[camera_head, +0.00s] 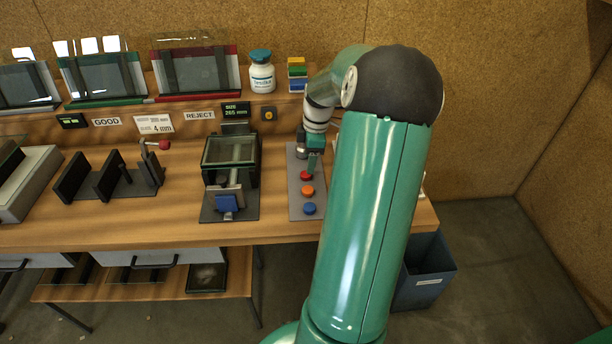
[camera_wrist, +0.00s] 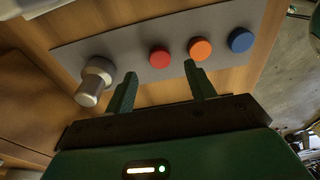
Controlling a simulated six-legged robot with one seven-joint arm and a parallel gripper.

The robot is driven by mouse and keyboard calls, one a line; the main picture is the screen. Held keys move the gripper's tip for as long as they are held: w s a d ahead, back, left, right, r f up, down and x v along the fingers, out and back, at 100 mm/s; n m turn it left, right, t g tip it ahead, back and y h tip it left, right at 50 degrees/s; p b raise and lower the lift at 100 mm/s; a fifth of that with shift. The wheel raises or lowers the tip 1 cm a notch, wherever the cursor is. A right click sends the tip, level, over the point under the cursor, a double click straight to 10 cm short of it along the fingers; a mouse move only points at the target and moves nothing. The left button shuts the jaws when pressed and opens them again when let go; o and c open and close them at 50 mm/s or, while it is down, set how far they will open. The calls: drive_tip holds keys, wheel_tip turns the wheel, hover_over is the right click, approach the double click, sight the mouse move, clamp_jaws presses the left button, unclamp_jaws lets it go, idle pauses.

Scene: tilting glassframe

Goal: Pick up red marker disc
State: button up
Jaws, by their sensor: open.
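The red marker disc (camera_head: 306,175) lies on a grey strip (camera_head: 294,205) on the bench, at the far end of a row with an orange disc (camera_head: 307,190) and a blue disc (camera_head: 309,208). In the wrist view the red disc (camera_wrist: 160,57) shows beyond and between the two fingertips, with clear space around it. My gripper (camera_wrist: 158,82) is open and empty. In the head view my gripper (camera_head: 314,160) is close to the red disc, and my arm covers part of the bench to the right.
A silver cylindrical knob (camera_wrist: 94,80) stands on the strip beside the red disc. A fixture with a glass frame (camera_head: 230,150) stands left of the strip. A white bottle (camera_head: 262,75) and stacked coloured blocks (camera_head: 297,75) sit on the rear shelf.

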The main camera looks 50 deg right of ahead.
sight(306, 176)
drive_tip(key=f, duration=0.5)
drive_tip(key=shift+w+a, duration=0.25)
drive_tip(key=shift+w, duration=0.1)
drive_tip(key=c, duration=1)
